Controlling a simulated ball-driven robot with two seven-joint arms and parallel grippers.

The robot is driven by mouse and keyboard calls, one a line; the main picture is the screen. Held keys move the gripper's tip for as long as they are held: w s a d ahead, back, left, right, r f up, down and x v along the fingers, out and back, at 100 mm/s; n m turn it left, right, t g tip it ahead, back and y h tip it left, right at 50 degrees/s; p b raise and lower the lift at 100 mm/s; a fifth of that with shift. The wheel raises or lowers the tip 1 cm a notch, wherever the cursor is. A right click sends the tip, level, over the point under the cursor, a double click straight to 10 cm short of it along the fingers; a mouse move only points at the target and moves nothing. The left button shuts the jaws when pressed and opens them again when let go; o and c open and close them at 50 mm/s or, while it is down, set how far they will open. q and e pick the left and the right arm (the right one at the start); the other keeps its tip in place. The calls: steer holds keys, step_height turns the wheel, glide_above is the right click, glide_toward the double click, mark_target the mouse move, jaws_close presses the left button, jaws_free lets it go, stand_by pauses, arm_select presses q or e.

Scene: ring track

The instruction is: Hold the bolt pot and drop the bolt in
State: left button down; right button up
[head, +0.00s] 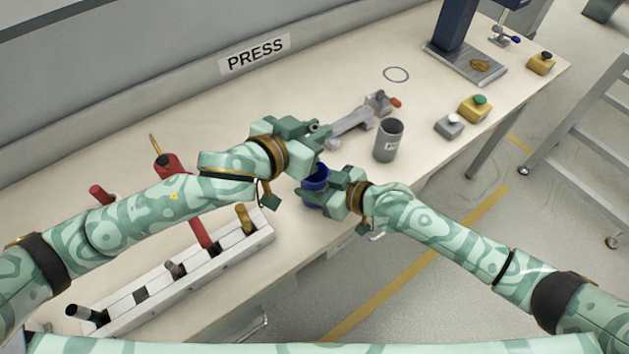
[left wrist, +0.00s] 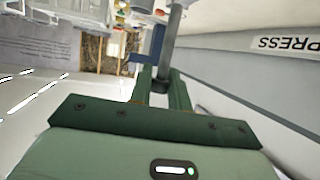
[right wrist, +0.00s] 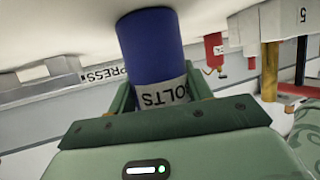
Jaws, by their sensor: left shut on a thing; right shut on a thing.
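The blue bolt pot (head: 316,183) stands upright near the front edge of the bench, partly hidden by my grippers. My right gripper (head: 328,196) is shut around it. In the right wrist view, the pot (right wrist: 152,55) fills the space between the fingers and its white label reads "OLTS". My left gripper (head: 322,138) is shut above and slightly behind the pot. A grey shaft, apparently the bolt (left wrist: 170,48), sits between its fingers in the left wrist view. A small grey end shows at the fingers in the head view (head: 314,127). The bolt's lower part is hidden.
A grey labelled cup (head: 388,142) stands right of the pot, beside a grey clamp-like tool (head: 352,122). A white rack (head: 180,268) with tools lies front left. The press (head: 466,62) and button boxes (head: 474,108) are far right.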

arm_select(q)
steer(key=shift+f, duration=2.3)
steer(key=c, duration=1.2)
jaws_free()
steer(key=shift+c, duration=0.2)
steer(key=v, duration=1.2)
arm_select(e)
steer(key=o, duration=1)
